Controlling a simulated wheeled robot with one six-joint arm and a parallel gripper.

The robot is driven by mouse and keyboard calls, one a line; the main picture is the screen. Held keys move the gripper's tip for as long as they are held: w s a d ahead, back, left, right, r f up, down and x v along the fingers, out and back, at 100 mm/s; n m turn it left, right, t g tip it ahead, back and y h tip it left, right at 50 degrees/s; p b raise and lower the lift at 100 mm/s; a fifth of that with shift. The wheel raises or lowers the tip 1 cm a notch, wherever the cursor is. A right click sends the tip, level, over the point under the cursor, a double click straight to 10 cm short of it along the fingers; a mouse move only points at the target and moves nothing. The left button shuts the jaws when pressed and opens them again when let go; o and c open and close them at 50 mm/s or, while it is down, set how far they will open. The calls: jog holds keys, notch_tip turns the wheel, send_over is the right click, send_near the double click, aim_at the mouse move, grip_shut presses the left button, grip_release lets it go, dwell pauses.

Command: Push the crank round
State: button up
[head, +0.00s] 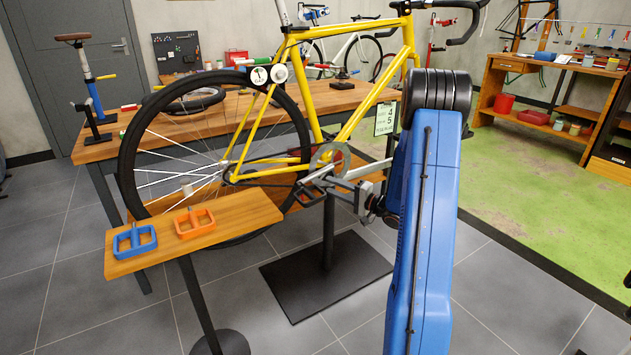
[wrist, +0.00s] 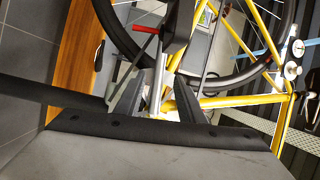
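The yellow bicycle (head: 258,172) is held up on a stand. Its chainring (head: 328,158) sits at the bottom of the frame. A silver bar that looks like the crank (head: 368,169) reaches right from there, partly behind my gripper (head: 318,182). In the wrist view my gripper (wrist: 158,98) has its two dark fingers apart, with the silver crank (wrist: 159,80) showing between them. Gaps seem to show on both sides; I cannot tell whether either finger touches it. The bicycle's yellow tubes (wrist: 235,101) lie just beyond the right finger.
The stand's black base plate (head: 325,275) lies on the floor. The rear wheel (head: 130,150) is close left. A long workbench (head: 340,98) stands behind.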

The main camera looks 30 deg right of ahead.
aim_at(314, 178)
jog(key=x, duration=0.8)
jog(key=shift+w+a, duration=0.1)
jog(key=shift+w, duration=0.1)
grip_shut()
